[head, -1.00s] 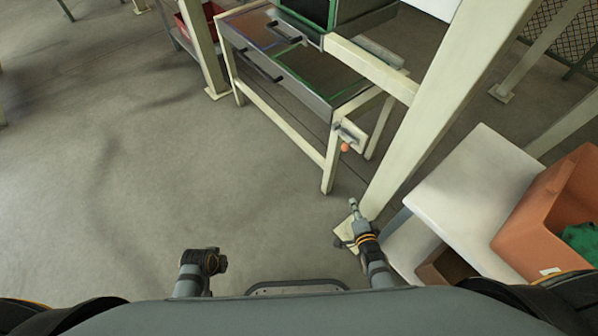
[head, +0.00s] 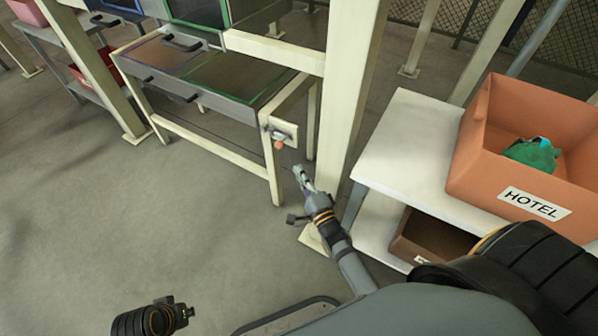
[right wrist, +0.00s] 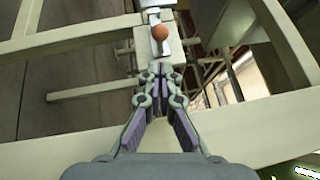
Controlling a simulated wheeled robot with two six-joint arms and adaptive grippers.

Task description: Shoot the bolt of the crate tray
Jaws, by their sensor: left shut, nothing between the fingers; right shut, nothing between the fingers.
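The bolt (head: 277,128) sits on a pale plate (head: 289,129) at the end of the cream stand, with an orange ball knob (head: 279,145) below it. In the right wrist view the knob (right wrist: 160,32) shows just beyond the fingertips, with a visible gap. The tray (head: 244,98), a grey metal unit with dark handles, is on the stand. My right gripper (head: 299,172) is shut and empty, below and right of the knob in the head view; it also shows in the right wrist view (right wrist: 158,69). My left gripper (head: 186,309) is shut and empty, low at the left, far from the bolt.
A cream post (head: 345,95) stands close to the right of my right gripper. A white shelf (head: 404,150) at the right holds an orange bin marked HOTEL (head: 480,165), with green cloth inside. Open floor (head: 130,215) lies at the left.

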